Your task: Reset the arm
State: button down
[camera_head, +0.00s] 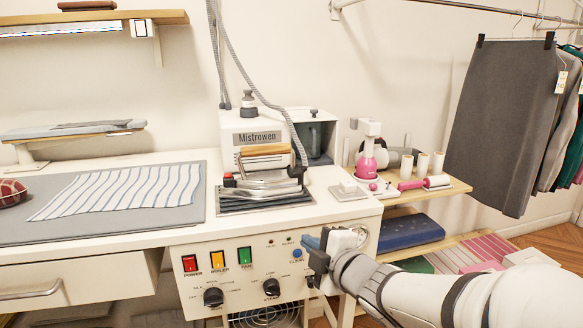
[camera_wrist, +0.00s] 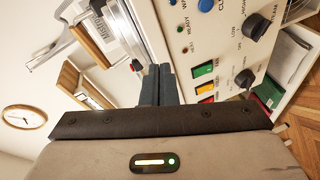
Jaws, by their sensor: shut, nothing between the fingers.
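My white arm reaches in from the lower right in the head view. My gripper (camera_head: 311,243) is in front of the control panel's right part, close to the blue button (camera_head: 297,254). I cannot tell whether it touches the panel. In the wrist view the two dark fingers (camera_wrist: 158,86) are together and hold nothing. The panel (camera_wrist: 228,50) fills the upper right of that view, with the blue button (camera_wrist: 205,4) at the top edge.
The ironing station's panel carries red (camera_head: 190,263), yellow (camera_head: 217,261) and green (camera_head: 245,257) switches and two black knobs. An iron (camera_head: 266,175) stands on top. Striped cloth (camera_head: 120,190) lies left. A shelf with spools (camera_head: 438,163) and hanging garments (camera_head: 505,120) are right.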

jog(key=s+d+r+m+g+h+p, duration=0.1)
jog(key=d+r+m+h+p, duration=0.5)
jog(key=d+r+m+p, duration=0.15)
jog(key=s+d+r+m+g+p, duration=0.1)
jog(key=s+r+m+g+p, duration=0.1)
jog(key=s+m+g+p, duration=0.1)
jog(key=s+d+r+m+g+h+p, duration=0.1)
jog(key=s+r+m+g+p, duration=0.2)
jog(key=s+m+p, duration=0.3)
jog(key=s+d+r+m+g+p, duration=0.2)
jog(key=s+m+g+p, duration=0.2)
jog(key=s+p, duration=0.2)
jog(key=shift+s+r+h, duration=0.25)
jog(key=shift+s+h, duration=0.15)
jog(key=shift+s, duration=0.75)
jog(key=shift+f, duration=0.1)
